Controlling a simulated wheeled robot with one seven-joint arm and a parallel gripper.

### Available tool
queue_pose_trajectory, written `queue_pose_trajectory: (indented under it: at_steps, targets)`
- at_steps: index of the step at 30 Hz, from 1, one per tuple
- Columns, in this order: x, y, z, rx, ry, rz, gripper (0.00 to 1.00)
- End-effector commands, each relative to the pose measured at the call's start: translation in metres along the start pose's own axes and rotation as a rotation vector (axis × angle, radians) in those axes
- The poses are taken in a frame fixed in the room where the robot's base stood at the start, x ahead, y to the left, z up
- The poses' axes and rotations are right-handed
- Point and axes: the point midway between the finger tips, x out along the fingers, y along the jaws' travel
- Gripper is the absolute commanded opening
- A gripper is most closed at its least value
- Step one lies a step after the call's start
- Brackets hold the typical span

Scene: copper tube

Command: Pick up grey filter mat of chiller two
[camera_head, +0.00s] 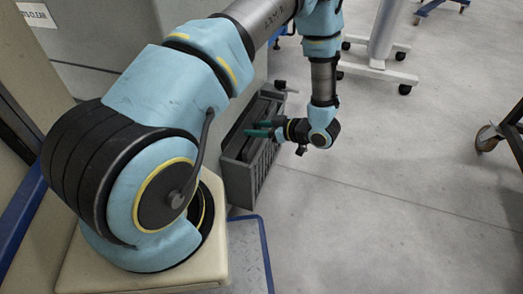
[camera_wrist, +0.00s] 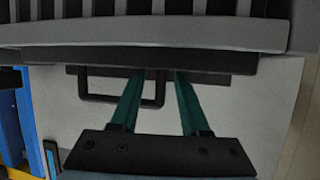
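My gripper (camera_head: 262,129) reaches left to the dark grey slatted unit (camera_head: 238,145) at the side of the cabinet in the head view. In the wrist view my gripper (camera_wrist: 158,77) has its two green fingers apart, with nothing clamped between them. A black loop-shaped handle (camera_wrist: 100,98) hangs around the fingertips, its right upright between the two fingers. Just above is a dark flat edge (camera_wrist: 140,60) under a grey slatted front. I cannot tell which part is the filter mat; the fingertips' ends are partly hidden under the dark edge.
A pale cabinet panel (camera_wrist: 270,90) lies behind the fingers. A wheeled stand (camera_head: 375,68) is at the back and another caster (camera_head: 488,138) at the right. The middle floor is clear.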

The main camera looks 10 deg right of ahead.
Motion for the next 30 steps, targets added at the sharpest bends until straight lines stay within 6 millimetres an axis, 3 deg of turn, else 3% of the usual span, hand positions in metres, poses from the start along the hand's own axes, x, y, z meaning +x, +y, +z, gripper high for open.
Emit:
queue_pose_trajectory:
  at_steps: [1,12,30]
  targets:
    - [-0.0001,0.0000,-0.0001,0.000,0.000,0.000,0.39]
    - [-0.0002,0.0000,-0.0001,0.000,0.000,0.000,0.00]
    - [-0.0003,0.0000,-0.0001,0.000,0.000,0.000,0.00]
